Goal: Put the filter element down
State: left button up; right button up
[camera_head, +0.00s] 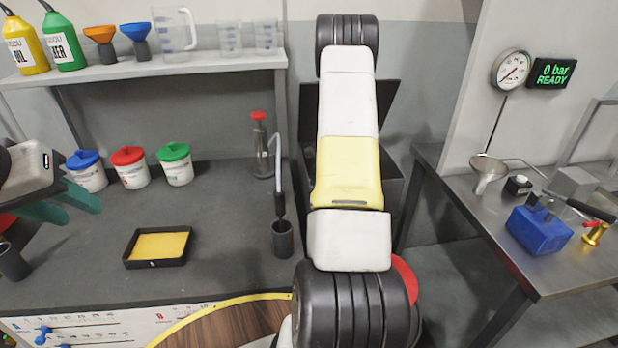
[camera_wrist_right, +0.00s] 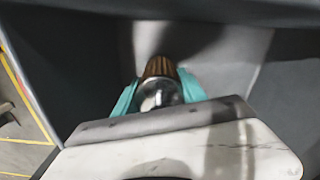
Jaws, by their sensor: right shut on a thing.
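The filter element (camera_wrist_right: 161,68) shows in the right wrist view as a brown pleated cylinder with a shiny metal part at its near end. My right gripper (camera_wrist_right: 160,93) is shut on it, one teal finger on each side. Grey walls or panels surround the filter element in that view; I cannot tell whether it touches any of them. In the head view my right arm reaches away up the middle and hides its gripper and the filter element. My left gripper (camera_head: 66,204) is at the left edge, above the grey bench, its teal fingers apart and nothing seen between them.
A black tray (camera_head: 156,264) with yellow contents, lidded tubs (camera_head: 128,168) and a dark cup (camera_head: 283,240) stand on the left bench. Dark panels (camera_head: 388,105) flank my right arm.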

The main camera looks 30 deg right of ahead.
jog(key=shift+f, duration=0.15)
jog(key=o, duration=1.4)
jog(key=shift+o, duration=0.2)
